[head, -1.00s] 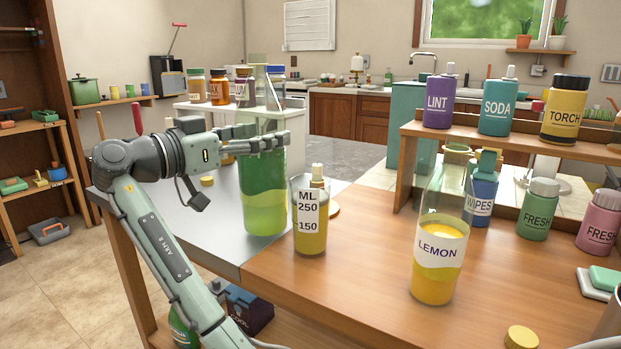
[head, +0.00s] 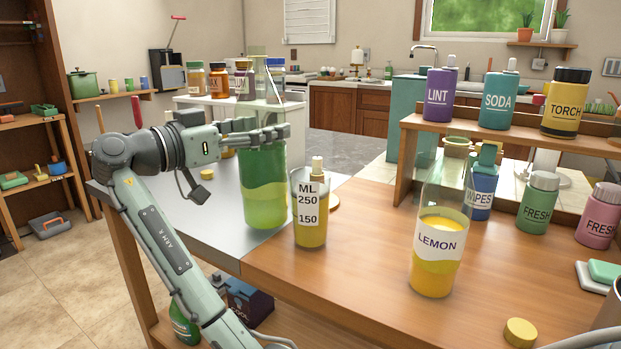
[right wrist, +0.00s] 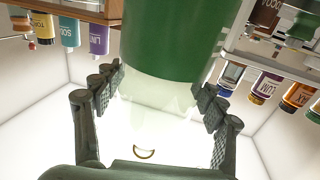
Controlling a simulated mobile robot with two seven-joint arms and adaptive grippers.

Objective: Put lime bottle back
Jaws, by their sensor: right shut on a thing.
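The lime bottle (head: 263,205) is a green bottle with a clear narrow neck, upright over the grey part of the near table. My right gripper (head: 262,136) is shut around its neck, just above the green body. In the right wrist view, which looks upside down, the green body (right wrist: 178,40) is at top centre, with the fingers of my right gripper (right wrist: 160,92) on either side of the clear neck. I cannot tell whether the base touches the table. My left gripper is out of view.
A measuring beaker (head: 309,215) stands close to the right of the lime bottle. A lemon bottle (head: 436,255) and a yellow cap (head: 520,332) are further right. A raised shelf (head: 480,132) bears several bottles. More bottles stand on a white counter (head: 300,112) behind.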

